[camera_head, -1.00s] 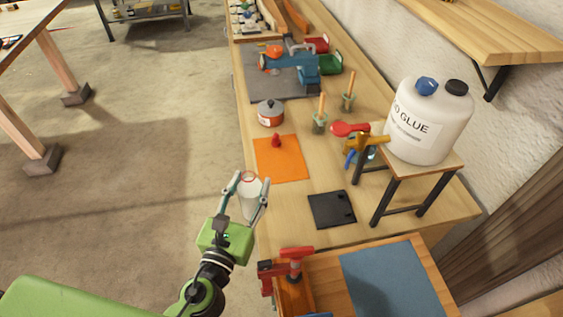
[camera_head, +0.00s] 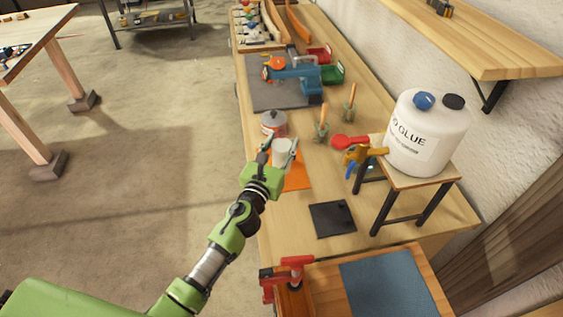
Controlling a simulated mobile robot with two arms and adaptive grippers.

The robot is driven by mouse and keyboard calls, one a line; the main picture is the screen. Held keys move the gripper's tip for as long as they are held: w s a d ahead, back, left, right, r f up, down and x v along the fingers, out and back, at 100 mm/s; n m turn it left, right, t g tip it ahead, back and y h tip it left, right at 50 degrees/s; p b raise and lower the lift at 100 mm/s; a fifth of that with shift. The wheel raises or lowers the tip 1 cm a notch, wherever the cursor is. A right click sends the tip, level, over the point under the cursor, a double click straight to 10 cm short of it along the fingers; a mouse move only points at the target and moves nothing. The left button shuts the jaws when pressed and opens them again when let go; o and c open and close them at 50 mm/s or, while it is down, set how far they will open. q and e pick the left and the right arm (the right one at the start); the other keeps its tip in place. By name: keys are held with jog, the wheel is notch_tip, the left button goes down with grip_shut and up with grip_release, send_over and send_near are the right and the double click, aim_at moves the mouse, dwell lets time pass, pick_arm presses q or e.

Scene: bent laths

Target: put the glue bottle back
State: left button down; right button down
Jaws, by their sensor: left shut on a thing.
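My left gripper (camera_head: 278,151) is shut on a small whitish glue bottle (camera_head: 283,153), which stands roughly upright between its fingers. The bottle is over or on the orange mat (camera_head: 298,180) on the workbench; I cannot tell whether it touches the mat. The gripper and bottle cover much of the mat, and the small red piece that stood on it is hidden. A large white glue container (camera_head: 427,135) with a blue cap and a black cap sits on a small stand (camera_head: 411,181). A yellow tap (camera_head: 364,154) with a red handle is at its left. My right gripper is not in view.
A grey and orange pot (camera_head: 273,123) stands just behind the bottle. Two brush pots (camera_head: 321,132) are to its right. A black plate (camera_head: 332,219) lies nearer, with a red clamp (camera_head: 293,270) at the front. A blue tool (camera_head: 296,74) stands farther back.

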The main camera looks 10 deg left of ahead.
aim_at(278, 162)
pick_arm(q)
notch_tip(278, 162, down, 4)
jog(key=shift+r+b, duration=0.25)
jog(key=shift+b, duration=0.85)
jog(key=shift+f, duration=0.35)
jog(key=shift+f+b, duration=0.15)
jog(key=shift+b, duration=0.2)
jog(key=c, duration=1.2)
grip_release()
jog(key=shift+c, duration=0.2)
